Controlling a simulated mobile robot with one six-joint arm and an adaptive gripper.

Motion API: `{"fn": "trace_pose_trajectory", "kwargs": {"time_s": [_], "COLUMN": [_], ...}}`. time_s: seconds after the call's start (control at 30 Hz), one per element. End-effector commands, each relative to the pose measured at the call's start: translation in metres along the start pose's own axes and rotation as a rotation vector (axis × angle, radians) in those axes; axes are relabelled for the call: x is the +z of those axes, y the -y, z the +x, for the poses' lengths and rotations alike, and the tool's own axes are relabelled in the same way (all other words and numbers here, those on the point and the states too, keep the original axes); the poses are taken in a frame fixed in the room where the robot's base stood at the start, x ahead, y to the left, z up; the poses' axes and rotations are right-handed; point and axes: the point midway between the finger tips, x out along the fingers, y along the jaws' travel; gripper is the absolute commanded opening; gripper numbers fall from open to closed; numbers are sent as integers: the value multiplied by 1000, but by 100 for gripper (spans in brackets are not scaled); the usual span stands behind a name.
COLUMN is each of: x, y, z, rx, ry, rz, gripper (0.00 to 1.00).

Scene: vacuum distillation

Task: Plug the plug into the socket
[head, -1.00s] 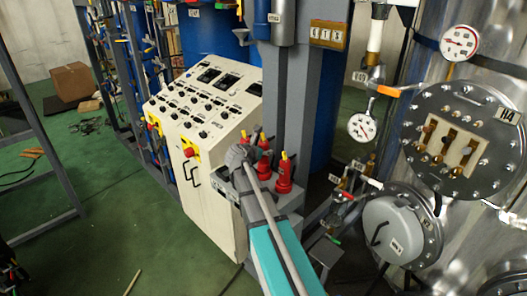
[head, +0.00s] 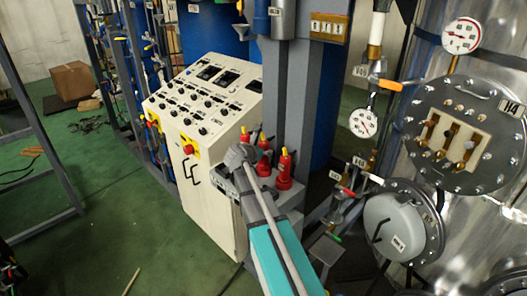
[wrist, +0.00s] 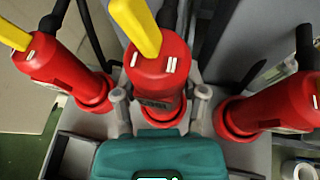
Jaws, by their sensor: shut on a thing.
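Three red plugs with yellow tabs stand in a group. The middle plug (wrist: 160,76) is upright in the wrist view. My gripper (wrist: 160,95), with a grey finger on each side, is shut on it. The left plug (wrist: 62,70) and right plug (wrist: 270,104) stand on the grey stand to either side. In the head view, my gripper covers part of the group, and the nearest red plug (head: 285,173) is clear.
The white control cabinet (head: 205,120) with knobs and a red stop button stands left of the plugs. A grey post (head: 288,90) rises right behind them. At right are a metal vessel and gauges (head: 461,36). Green floor (head: 90,240) is free at left.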

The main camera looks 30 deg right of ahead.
Motion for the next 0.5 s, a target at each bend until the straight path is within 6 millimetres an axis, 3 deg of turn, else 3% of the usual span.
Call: {"fn": "trace_pose_trajectory", "kwargs": {"time_s": [0.5], "x": [-9], "y": [0], "z": [4], "rx": [0], "ry": [1], "rz": [0], "gripper": [0]}}
